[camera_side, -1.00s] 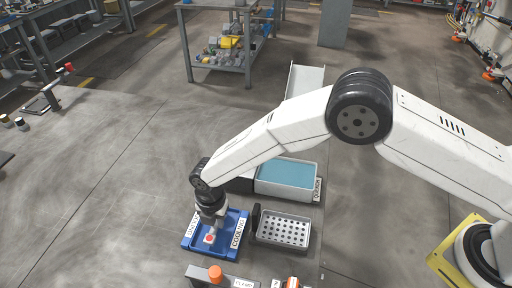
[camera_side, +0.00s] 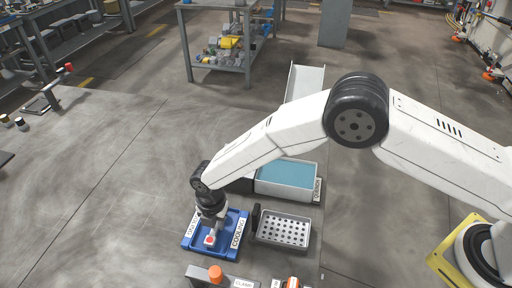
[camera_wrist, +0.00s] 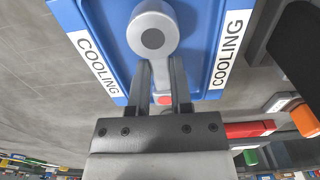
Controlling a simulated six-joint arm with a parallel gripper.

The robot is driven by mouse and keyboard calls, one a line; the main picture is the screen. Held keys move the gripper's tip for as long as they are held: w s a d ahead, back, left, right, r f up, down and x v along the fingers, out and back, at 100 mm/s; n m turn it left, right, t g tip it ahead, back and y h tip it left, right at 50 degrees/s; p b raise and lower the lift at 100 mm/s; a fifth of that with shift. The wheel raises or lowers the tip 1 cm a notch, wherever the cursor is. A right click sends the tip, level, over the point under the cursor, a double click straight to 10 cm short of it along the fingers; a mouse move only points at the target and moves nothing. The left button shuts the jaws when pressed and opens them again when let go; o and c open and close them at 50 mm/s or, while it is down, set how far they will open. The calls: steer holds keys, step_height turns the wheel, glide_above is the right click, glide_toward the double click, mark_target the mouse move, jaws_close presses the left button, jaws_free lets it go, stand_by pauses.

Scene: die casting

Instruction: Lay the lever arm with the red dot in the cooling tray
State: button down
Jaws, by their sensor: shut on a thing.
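The lever arm (camera_wrist: 152,36) is a grey metal part with a round boss and a dark hole at one end; a red dot (camera_wrist: 164,99) shows at the end near my jaws. My gripper (camera_wrist: 164,92) is shut on the lever arm near the red dot. The blue cooling tray (camera_wrist: 205,62), with COOLING labels on its sides, lies under the part in the wrist view. In the side view the red dot (camera_side: 210,240) shows inside the outline of the cooling tray (camera_side: 230,246), below my gripper (camera_side: 211,228). I cannot tell whether the lever arm touches the tray floor.
A grey perforated tray (camera_side: 283,230) stands right of the cooling tray. A quench tank (camera_side: 286,175) with blue liquid is behind it. A clamp fixture with an orange knob (camera_side: 215,273) is in front. Open floor lies to the left.

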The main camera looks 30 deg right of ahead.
steer(key=shift+f, duration=0.3)
stand_by(0.5)
steer(key=shift+c, duration=0.6)
jaws_free()
steer(key=shift+f, duration=0.1)
steer(key=shift+r, duration=4.05)
